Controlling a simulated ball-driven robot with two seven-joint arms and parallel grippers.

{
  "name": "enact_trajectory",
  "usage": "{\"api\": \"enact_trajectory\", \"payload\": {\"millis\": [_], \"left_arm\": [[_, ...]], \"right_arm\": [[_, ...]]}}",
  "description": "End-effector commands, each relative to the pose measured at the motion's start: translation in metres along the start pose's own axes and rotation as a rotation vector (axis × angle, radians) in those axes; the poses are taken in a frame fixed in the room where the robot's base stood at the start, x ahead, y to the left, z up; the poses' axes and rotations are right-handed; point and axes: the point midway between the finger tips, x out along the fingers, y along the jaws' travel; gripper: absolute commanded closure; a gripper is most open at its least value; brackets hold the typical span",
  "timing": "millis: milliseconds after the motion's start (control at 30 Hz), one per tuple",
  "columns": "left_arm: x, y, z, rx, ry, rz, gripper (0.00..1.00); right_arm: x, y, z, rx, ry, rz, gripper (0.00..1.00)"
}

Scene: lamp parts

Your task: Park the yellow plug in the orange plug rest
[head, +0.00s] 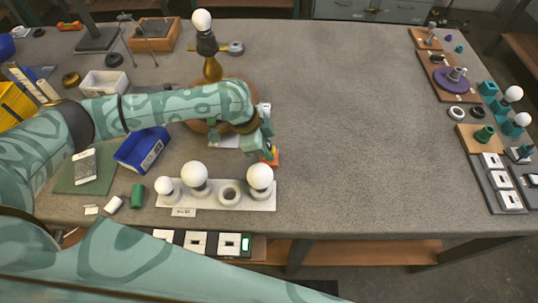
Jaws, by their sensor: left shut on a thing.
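My left gripper (266,150) points down near the middle of the table, just behind the white bulb tray. It is shut on a small yellow piece (267,155), which looks like the yellow plug and is mostly hidden by the fingers. The orange plug rest (274,161) shows as a small orange patch directly beneath and beside the fingertips. I cannot tell whether the plug is inside the rest or just above it. My right gripper is not in view.
A white tray (207,203) with white bulbs stands just in front of the gripper. A lamp with a brass stem (212,68) stands behind my forearm. A blue bin (142,150) is to the left. The table's middle right is clear; boards with parts line its right edge.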

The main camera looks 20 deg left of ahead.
Motion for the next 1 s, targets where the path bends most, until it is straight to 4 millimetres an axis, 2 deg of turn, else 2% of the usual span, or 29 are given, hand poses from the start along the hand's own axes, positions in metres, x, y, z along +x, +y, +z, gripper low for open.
{"api": "enact_trajectory", "payload": {"millis": [1000], "left_arm": [[0.0061, 0.0005, 0.0033, 0.001, -0.004, 0.001, 1.0]], "right_arm": [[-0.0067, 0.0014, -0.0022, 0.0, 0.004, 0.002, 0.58]]}}
